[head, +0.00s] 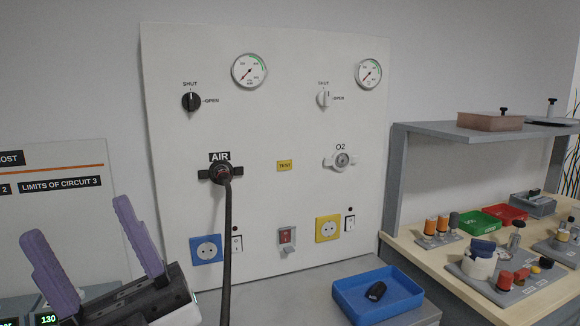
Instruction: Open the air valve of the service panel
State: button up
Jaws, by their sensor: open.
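The service panel (270,130) is a white upright board against the wall. The air valve (191,101) is a black knob at its upper left, above the AIR label, with SHUT printed above and OPEN to its right. Its pointer looks upright, towards SHUT. A dark hose (226,240) is plugged into the AIR outlet (221,172) below the knob. My gripper (78,218) is at the lower left with two purple fingers spread wide and nothing between them. It is apart from the panel, below and left of the knob in the picture.
A white O2 knob (323,99), O2 outlet (342,160) and two gauges (249,70) (369,74) share the panel. A blue tray (345,292) with a small black object stands on the counter. A shelved bench (480,260) with parts is at right.

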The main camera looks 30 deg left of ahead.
aim_at(191, 102)
jog(key=u, duration=1.25)
jog(key=i+l+z, duration=0.45)
jog(key=l+z, duration=0.2)
